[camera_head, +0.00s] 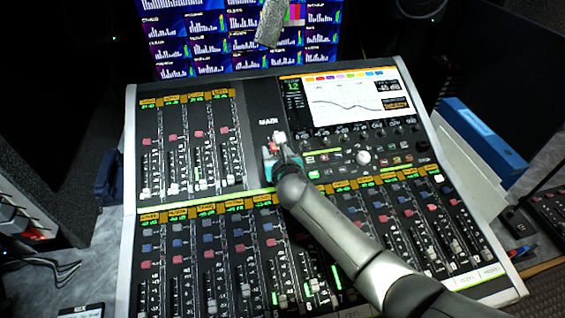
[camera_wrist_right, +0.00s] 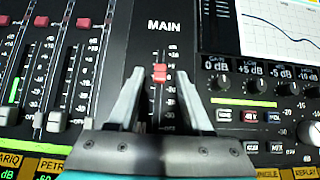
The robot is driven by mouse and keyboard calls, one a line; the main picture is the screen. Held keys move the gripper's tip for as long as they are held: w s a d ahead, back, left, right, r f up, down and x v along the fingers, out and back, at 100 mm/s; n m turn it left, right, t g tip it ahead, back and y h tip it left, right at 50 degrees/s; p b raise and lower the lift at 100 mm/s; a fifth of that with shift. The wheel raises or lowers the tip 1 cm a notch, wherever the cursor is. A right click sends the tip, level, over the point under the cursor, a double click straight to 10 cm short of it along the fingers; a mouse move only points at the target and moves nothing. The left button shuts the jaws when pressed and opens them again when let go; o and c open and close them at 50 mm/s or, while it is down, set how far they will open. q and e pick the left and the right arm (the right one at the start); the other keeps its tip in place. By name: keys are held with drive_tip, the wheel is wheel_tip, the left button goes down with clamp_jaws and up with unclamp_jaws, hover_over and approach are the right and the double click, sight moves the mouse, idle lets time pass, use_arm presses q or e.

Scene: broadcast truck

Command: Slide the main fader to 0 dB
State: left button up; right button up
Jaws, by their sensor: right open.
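The main fader, a red cap (camera_wrist_right: 159,72) in a dark vertical slot, lies below the word MAIN in the right wrist view. It sits in the upper part of the visible slot; the scale marks beside it are too small to read surely. My right gripper (camera_wrist_right: 161,80) is open, with one pale finger on each side of the cap and a gap on both sides. In the head view the right gripper (camera_head: 277,143) is over the MAIN strip of the mixing console (camera_head: 258,108) and partly hides the fader. The slot's lower end is hidden behind the gripper.
Channel faders (camera_head: 190,187) stand left of the MAIN strip, and more fill the lower console. A screen (camera_head: 345,100) with knobs and buttons beneath is to the right. A monitor wall (camera_head: 200,35) is behind. A blue binder (camera_head: 482,135) lies beside the console.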

drive_tip(key=p+v, duration=0.4)
drive_tip(key=v, duration=1)
drive_tip(key=shift+r+p, duration=0.2)
drive_tip(key=shift+p, duration=0.1)
drive_tip(key=shift+s, duration=0.1)
